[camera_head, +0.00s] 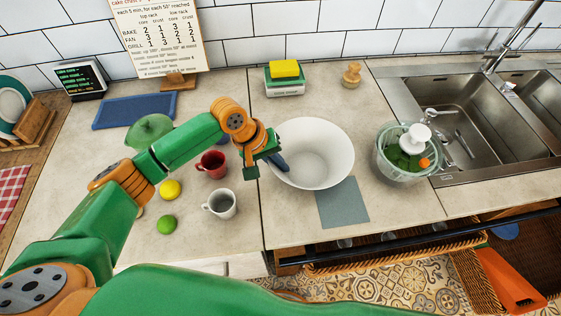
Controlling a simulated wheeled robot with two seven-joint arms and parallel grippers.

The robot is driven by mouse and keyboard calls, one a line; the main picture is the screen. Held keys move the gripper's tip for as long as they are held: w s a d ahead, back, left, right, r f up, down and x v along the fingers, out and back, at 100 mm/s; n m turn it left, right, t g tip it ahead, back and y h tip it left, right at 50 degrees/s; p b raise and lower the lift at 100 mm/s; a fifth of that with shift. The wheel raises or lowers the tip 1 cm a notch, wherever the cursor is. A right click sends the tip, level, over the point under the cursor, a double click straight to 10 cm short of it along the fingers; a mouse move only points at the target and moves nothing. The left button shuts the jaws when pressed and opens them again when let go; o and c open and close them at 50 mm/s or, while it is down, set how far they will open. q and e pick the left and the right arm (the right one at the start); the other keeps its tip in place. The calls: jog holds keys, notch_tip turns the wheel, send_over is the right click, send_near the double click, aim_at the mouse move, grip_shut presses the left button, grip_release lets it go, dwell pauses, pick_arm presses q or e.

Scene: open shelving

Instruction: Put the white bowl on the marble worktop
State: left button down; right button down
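The white bowl (318,158) is in the middle of the head view, over the pale marble worktop (290,225). Its lower edge overlaps a grey-blue square mat (343,203). I cannot tell whether the bowl rests on the surface or is slightly raised. My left gripper (268,165) is at the bowl's left rim. One dark finger shows against the inside of the bowl, and a green part of the gripper is outside the rim. Whether the fingers are closed on the rim is not clear. My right gripper is not in view.
A red mug (212,164), a white mug (220,204), a lemon (170,189) and a lime (167,224) stand left of the bowl. A salad spinner (404,155) and a sink (465,115) are on the right. An open drawer (400,250) lies in front.

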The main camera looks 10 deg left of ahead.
pick_arm(q)
jog(key=shift+f, duration=0.1)
jog(key=c, duration=1.5)
grip_release()
jog(key=shift+f, duration=0.1)
jog(key=o, duration=0.4)
jog(key=v, duration=1.2)
